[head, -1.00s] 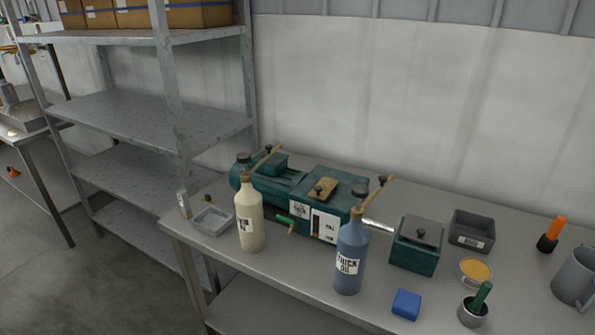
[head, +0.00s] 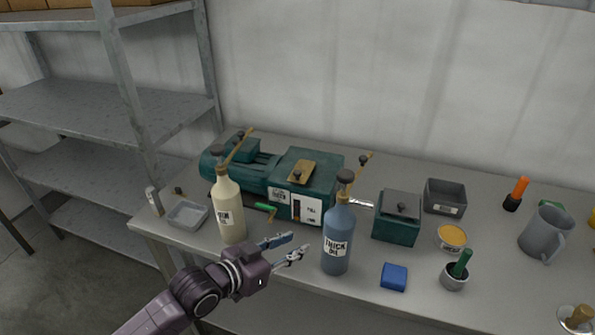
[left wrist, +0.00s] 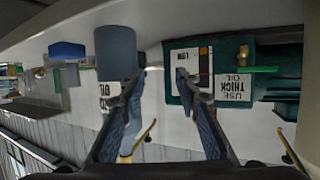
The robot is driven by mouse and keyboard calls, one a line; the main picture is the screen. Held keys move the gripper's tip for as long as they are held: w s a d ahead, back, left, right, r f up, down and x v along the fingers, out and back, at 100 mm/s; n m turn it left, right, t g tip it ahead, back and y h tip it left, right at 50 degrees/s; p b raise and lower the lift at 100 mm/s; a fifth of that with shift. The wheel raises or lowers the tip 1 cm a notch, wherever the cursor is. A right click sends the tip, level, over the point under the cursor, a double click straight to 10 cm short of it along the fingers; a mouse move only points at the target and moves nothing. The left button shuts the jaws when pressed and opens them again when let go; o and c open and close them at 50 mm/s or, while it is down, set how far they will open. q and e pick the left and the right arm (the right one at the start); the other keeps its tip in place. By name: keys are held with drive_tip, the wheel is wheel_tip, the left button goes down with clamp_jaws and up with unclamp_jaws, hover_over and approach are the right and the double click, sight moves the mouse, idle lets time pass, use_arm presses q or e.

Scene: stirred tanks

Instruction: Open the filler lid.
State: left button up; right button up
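The filler lid (head: 301,171) is a small tan plate with a dark knob, lying flat on top of the green gear housing (head: 325,170). It looks closed. My left gripper (head: 297,246) is open and empty in front of the housing, lower than the lid, between the cream bottle (head: 229,210) and the blue THICK OIL bottle (head: 338,240). In the left wrist view, its two fingers (left wrist: 158,75) stand apart, facing the housing's labelled front (left wrist: 232,88), which appears upside down. The lid is not visible there. My right gripper is out of view.
A green lidded box (head: 397,222), grey bin (head: 445,196), yellow-topped tin (head: 452,237), blue block (head: 394,276) and grey jug (head: 545,232) stand to the right. A shallow tray (head: 188,215) sits left. Both tall bottles flank my gripper closely.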

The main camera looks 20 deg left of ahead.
sight(295, 173)
use_arm(q)
drive_tip(key=w+a+r+t+h, duration=0.1)
drive_tip(key=w+a+r+t, duration=0.15)
drive_tip(key=w+r, duration=0.2)
drive_tip(key=w+a+r+t, duration=0.1)
drive_tip(key=w+a+r, duration=0.25)
drive_tip(key=r, duration=0.25)
drive_tip(key=shift+r+p+x, duration=0.15)
drive_tip(key=shift+p+x, duration=0.25)
drive_tip(key=shift+x, duration=1.35)
drive_tip(key=shift+r+p+x, duration=0.1)
drive_tip(key=shift+p+x, duration=0.25)
drive_tip(key=shift+x, duration=1.45)
drive_tip(key=shift+d, duration=0.1)
drive_tip(key=c, duration=0.7)
clamp_jaws()
